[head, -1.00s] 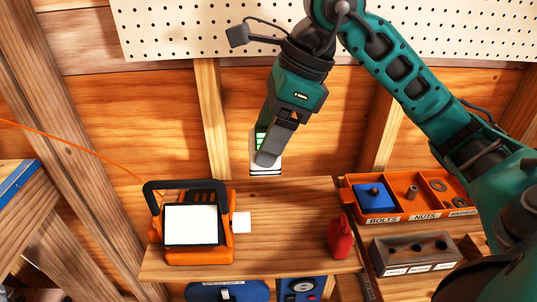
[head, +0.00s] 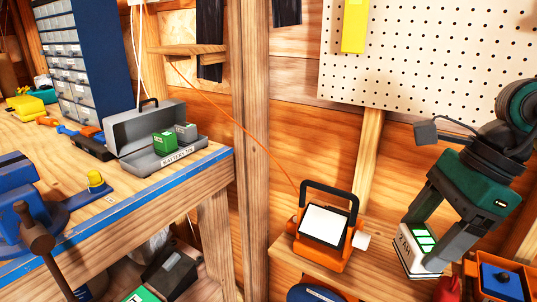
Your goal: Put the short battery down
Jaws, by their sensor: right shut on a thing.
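My right gripper (head: 424,240) is at the right of the head view. It is shut on a white block with green patches on its top and dark marks on its side, which I take to be the short battery (head: 408,252). The fingers cover part of it. It is over the right end of the small wooden shelf; I cannot tell whether its base touches the shelf. My left gripper is not in view.
An orange work lamp (head: 322,238) with a black handle stands on the shelf (head: 290,262), left of the held battery. A red object (head: 448,289) and an orange tray (head: 525,268) are at lower right. The left bench holds a blue vise (head: 25,210) and loose tools.

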